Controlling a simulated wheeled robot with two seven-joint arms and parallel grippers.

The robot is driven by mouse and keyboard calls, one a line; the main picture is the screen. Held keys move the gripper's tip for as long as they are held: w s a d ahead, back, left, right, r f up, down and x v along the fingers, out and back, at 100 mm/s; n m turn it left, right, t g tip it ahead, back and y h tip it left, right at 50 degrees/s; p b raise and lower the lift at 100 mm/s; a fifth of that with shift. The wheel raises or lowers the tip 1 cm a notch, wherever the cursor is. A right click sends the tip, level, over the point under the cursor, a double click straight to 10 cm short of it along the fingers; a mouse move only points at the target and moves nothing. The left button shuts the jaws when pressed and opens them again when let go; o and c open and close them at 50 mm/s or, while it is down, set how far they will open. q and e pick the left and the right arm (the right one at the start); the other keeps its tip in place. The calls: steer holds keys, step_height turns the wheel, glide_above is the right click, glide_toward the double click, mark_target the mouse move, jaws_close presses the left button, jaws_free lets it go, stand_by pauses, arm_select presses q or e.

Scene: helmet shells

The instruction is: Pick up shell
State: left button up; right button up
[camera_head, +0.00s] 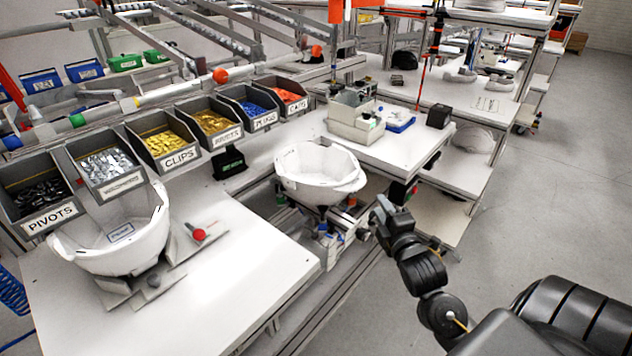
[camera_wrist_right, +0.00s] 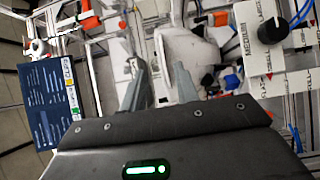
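One white helmet shell (camera_head: 318,168) sits on a stand in the gap between the two white tables, near the middle of the head view. A second white shell (camera_head: 118,240) rests on a fixture on the near left table, below the parts bins. My right gripper (camera_head: 379,212) is to the right of the middle shell and apart from it. In the right wrist view its two fingers (camera_wrist_right: 160,75) are spread with nothing gripped between them. A white surface (camera_wrist_right: 190,50) shows beyond them; I cannot tell if it is the shell. My left gripper is not in view.
Labelled bins, such as the clips bin (camera_head: 165,140), line the back of the near table (camera_head: 225,280). A red-knobbed lever (camera_head: 199,235) stands beside the left shell. A grey box (camera_head: 355,118) and blue tray (camera_head: 398,122) sit on the far table. Floor at right is clear.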

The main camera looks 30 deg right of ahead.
mark_target(364, 184)
steer(key=p+x, duration=0.1)
steer(key=x, duration=0.2)
steer(key=p+x, duration=0.1)
steer(key=x, duration=0.3)
steer(key=p+x, duration=0.1)
steer(key=x, duration=0.2)
steer(key=shift+w+a+f, duration=0.2)
steer(key=shift+w, duration=0.3)
jaws_close()
stand_by(1.0)
